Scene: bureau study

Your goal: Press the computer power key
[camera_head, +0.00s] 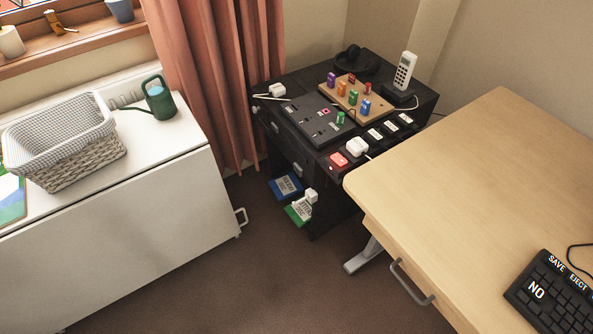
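A black keyboard (548,309) lies on the light wooden desk (470,190) in the bottom right corner of the head view. It has large white labels; SAVE, EJECT and NO can be read. The right and lower parts of the keyboard are cut off by the picture's edges. One more label at the right edge is cut and unreadable. I see no key marked as power in the visible part. A black cable runs from behind the keyboard to the right edge. My gripper is not in view.
The desk has a drawer handle (411,284) at its front. A black cabinet (310,220) with a switch panel, colored blocks and a white phone (405,70) stands behind it. A white unit (120,220) with a wicker basket (75,165) is at left. Brown floor between them is clear.

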